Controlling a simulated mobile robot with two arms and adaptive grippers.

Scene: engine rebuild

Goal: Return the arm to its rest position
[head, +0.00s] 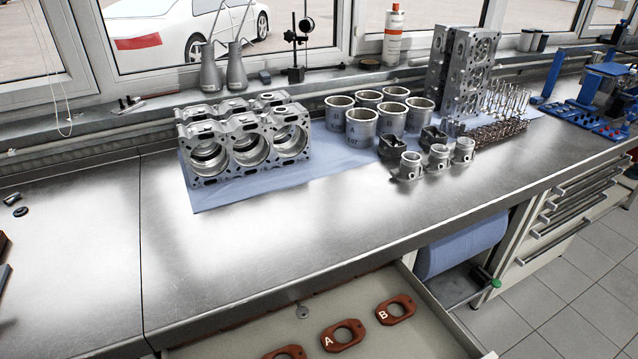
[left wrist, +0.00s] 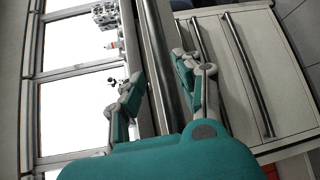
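Neither of my arms shows clearly in the head view. My left gripper (left wrist: 165,88) fills the lower middle of the left wrist view, teal and grey. Its two fingers stand well apart, with nothing held between them. Behind the gap runs a long grey bench edge, apart from the fingers as far as I can tell. My right gripper is in neither view.
The steel workbench (head: 250,240) holds an engine block (head: 245,140), cylinder liners (head: 361,130), pistons (head: 411,166) and a cylinder head (head: 462,70). An open drawer (head: 425,318) with reddish lettered plates (head: 343,335) juts out below. The bench's left part is mostly clear.

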